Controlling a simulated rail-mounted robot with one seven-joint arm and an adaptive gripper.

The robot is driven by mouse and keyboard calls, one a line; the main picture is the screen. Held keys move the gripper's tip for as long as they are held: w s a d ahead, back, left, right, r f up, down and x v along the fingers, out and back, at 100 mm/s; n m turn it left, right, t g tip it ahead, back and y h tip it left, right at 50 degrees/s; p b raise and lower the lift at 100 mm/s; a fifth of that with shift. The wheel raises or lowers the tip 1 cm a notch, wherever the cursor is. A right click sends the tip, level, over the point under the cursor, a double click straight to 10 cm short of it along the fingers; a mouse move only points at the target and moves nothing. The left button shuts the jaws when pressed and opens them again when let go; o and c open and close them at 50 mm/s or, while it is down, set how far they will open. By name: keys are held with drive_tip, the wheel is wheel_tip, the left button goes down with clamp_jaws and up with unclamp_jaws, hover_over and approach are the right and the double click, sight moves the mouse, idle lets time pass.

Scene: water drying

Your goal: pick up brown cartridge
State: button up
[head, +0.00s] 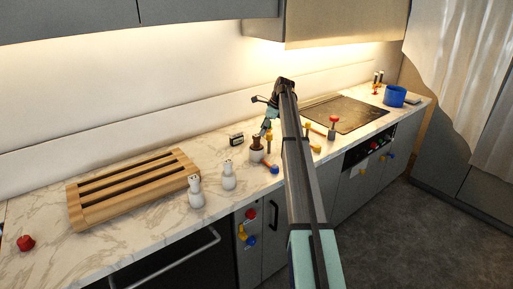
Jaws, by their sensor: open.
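A small brown and white cylinder (256,155), which looks like the brown cartridge, stands upright on the marble counter near the middle. My arm reaches across the picture, and my gripper (267,127) hangs over the counter just above and slightly right of this cylinder. My gripper is open. The fingertips are small and partly overlap the things behind them, so I cannot tell whether they touch the cylinder.
Two white shakers (228,176) stand left of the cylinder, and a wooden rack (135,188) lies farther left. A small dark box (236,140) is behind. A red and blue piece (271,167) lies close by on the right. A cooktop (345,114) and blue pot (395,96) are beyond my arm.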

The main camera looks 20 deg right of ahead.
sight(257, 141)
drive_tip(key=shift+p+x, duration=1.45)
drive_tip(key=shift+x, duration=2.45)
drive_tip(key=shift+a+r, duration=0.15)
clamp_jaws()
